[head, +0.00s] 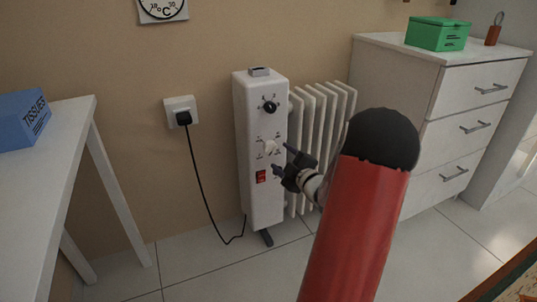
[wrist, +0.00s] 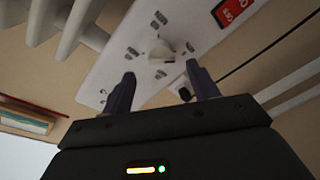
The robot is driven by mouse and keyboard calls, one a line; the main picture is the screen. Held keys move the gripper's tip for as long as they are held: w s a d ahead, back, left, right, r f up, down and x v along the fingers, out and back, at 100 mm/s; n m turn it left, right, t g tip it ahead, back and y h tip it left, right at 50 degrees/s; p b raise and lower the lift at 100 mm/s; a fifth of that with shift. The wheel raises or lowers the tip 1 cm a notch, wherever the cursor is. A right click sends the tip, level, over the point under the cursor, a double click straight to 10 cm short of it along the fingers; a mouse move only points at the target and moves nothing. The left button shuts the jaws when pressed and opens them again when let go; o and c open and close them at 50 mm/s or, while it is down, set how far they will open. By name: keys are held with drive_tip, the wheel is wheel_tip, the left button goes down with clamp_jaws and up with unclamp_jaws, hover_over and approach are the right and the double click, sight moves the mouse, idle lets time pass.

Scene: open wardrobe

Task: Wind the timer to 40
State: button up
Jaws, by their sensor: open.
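The timer is most likely the pale knob (head: 269,147) in the middle of the white heater's front panel (head: 251,200), with small marks around it. The marks are too small to read, and I cannot tell its setting. In the wrist view the knob (wrist: 161,52) sits just beyond and between the fingertips. My gripper (head: 282,159) is open and empty, close to the panel at the knob's lower right in the head view. In the wrist view its two dark fingers (wrist: 157,80) stand apart. No contact with the knob shows.
A black knob (head: 270,107) is above the pale one and a red switch (head: 261,176) below it. A power cord (head: 204,190) runs to the wall socket (head: 179,105). A white table (head: 80,125) stands left, a drawer cabinet (head: 440,130) right.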

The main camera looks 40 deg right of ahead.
sight(274, 150)
drive_tip(key=shift+w+d, duration=0.15)
drive_tip(key=shift+w, duration=1.05)
drive_tip(key=shift+w+d, duration=0.1)
drive_tip(key=shift+w, duration=1.05)
drive_tip(key=shift+c, duration=0.2)
drive_tip(key=c, duration=0.9)
